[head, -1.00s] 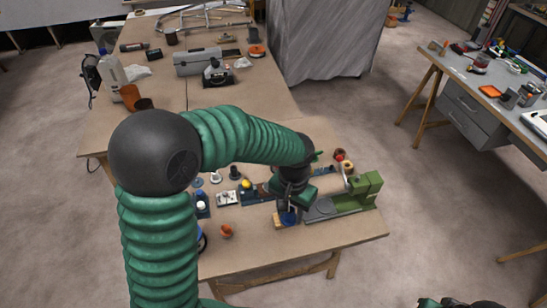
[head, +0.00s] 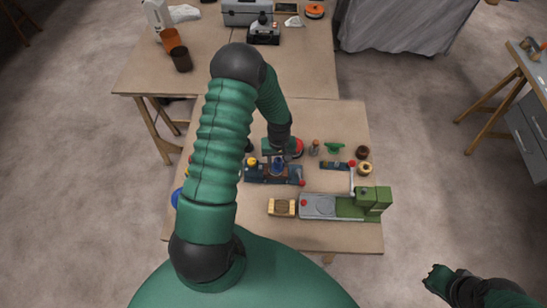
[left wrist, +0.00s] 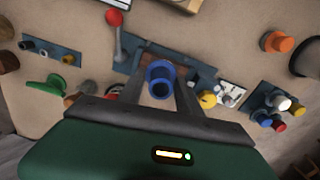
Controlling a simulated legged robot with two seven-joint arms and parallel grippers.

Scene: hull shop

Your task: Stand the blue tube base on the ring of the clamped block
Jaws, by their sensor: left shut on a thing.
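My left gripper (head: 278,160) is shut on the blue tube base (left wrist: 160,78), whose open round end faces the left wrist camera between the two fingers. In the head view the gripper is over the blue-grey clamp (head: 254,174) on the near table. The block's ring is hidden by the tube base and fingers. I cannot tell whether the tube base touches it. My right gripper (head: 437,278) is at the lower right, away from the table.
A wooden block (head: 281,208) lies nearer me, beside a green machine (head: 372,203) with a grey plate. A red-knobbed lever (left wrist: 115,18) rises beside the clamp. A rack with coloured knobs (left wrist: 272,106) and a green part (left wrist: 46,85) stand to the sides.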

